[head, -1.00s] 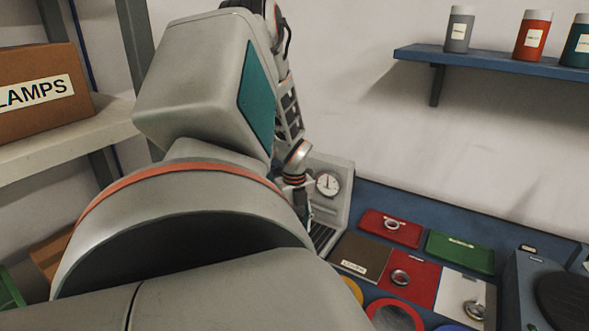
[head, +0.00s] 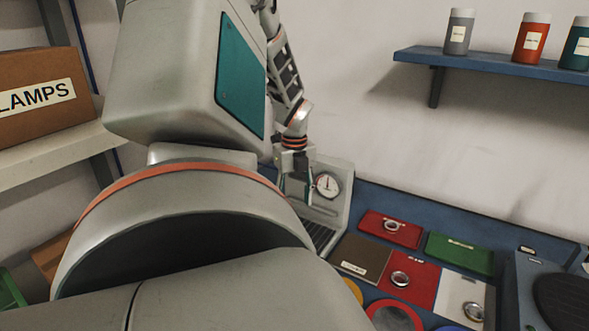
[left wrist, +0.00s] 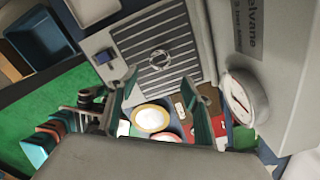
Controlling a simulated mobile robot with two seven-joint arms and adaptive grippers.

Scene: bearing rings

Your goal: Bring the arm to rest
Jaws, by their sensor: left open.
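My left gripper (head: 297,184) hangs in front of the dial gauge (head: 327,184) and is small and partly hidden by my arm in the head view. In the left wrist view its two fingers (left wrist: 158,108) are apart with nothing between them. Below them is a grooved metal plate (left wrist: 150,82) with a small round metal piece (left wrist: 160,59) on it. Metal rings lie on the red tray (head: 393,225), the red square (head: 401,279) and the white square (head: 474,311). My right gripper is not in view.
A green tray (head: 461,254) and a brown square (head: 360,258) lie on the blue bench. A dark round turntable (head: 563,301) stands at the right. A blue wall shelf (head: 490,60) carries several jars. A cardboard box (head: 38,88) sits on the left shelf.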

